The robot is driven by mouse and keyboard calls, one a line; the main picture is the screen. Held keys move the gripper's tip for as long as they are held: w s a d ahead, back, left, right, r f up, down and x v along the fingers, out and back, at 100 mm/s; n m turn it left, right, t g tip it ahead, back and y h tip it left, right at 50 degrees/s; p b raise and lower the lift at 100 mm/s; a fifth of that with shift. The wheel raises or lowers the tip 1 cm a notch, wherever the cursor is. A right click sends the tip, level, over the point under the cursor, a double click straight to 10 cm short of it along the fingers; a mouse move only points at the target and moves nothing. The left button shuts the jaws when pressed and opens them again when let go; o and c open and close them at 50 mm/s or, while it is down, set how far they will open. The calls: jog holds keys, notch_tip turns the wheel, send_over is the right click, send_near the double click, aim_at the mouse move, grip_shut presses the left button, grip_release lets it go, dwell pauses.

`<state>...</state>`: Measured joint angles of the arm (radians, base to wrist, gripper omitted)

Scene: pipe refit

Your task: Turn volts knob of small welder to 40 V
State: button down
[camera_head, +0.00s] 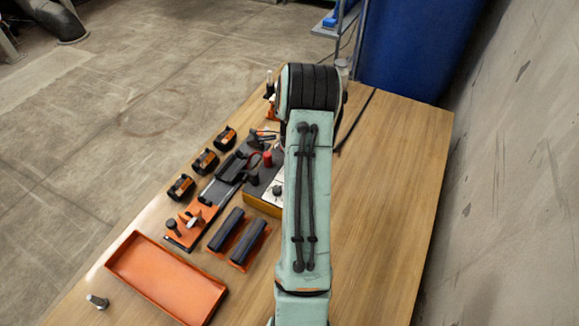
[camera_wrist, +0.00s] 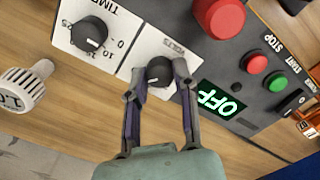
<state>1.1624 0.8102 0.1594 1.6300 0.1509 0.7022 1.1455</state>
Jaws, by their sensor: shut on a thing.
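The small welder (camera_wrist: 118,50) shows in the wrist view as a dark panel with white dial plates. Its volts knob (camera_wrist: 160,72) is black and round, under a blurred label that seems to read VOLTS. My gripper (camera_wrist: 158,76) is shut on this knob, one finger on each side. The knob's pointer mark cannot be made out. The display (camera_wrist: 222,100) beside it reads OFF in green. In the head view the welder (camera_head: 262,206) is partly hidden behind my arm, and my gripper is hidden there.
A TIMER knob (camera_wrist: 89,33) sits left of the volts knob. A big red knob (camera_wrist: 220,15), a red button (camera_wrist: 257,63) and a green button (camera_wrist: 277,81) are nearby. An orange tray (camera_head: 165,278) lies at the front left. The table's right side (camera_head: 395,190) is clear.

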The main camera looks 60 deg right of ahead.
jog(key=c, duration=0.9)
grip_release()
jog(key=shift+o, duration=0.2)
notch_tip(320, 180, up, 12)
